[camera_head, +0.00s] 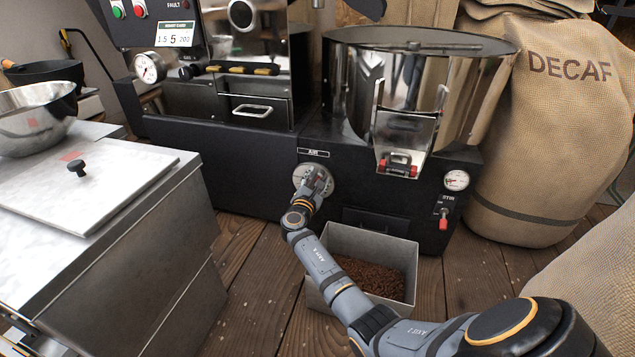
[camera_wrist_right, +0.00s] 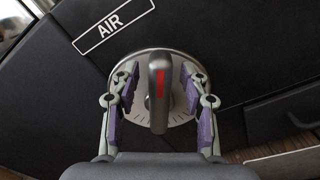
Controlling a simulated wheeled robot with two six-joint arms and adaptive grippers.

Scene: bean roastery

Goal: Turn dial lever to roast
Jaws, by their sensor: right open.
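The air dial (camera_head: 300,176) is a round pale metal disc on the roaster's black front, under an AIR label (camera_head: 313,153). In the right wrist view its lever (camera_wrist_right: 159,85) is a grey upright handle with a red mark. Marks show around the dial's rim, but their words cannot be read. My right gripper (camera_head: 318,182) is at the dial. In the right wrist view its fingers (camera_wrist_right: 158,82) are open, one on each side of the lever, with a gap on both sides. My left gripper is not in view.
A grey bin (camera_head: 405,248) of dark beans stands on the floor below my right arm. A steel table (camera_head: 165,250) with a white lid is at the left. The stir switch (camera_head: 443,222) and a gauge (camera_head: 456,180) are at the right. A decaf sack (camera_head: 555,130) stands beyond.

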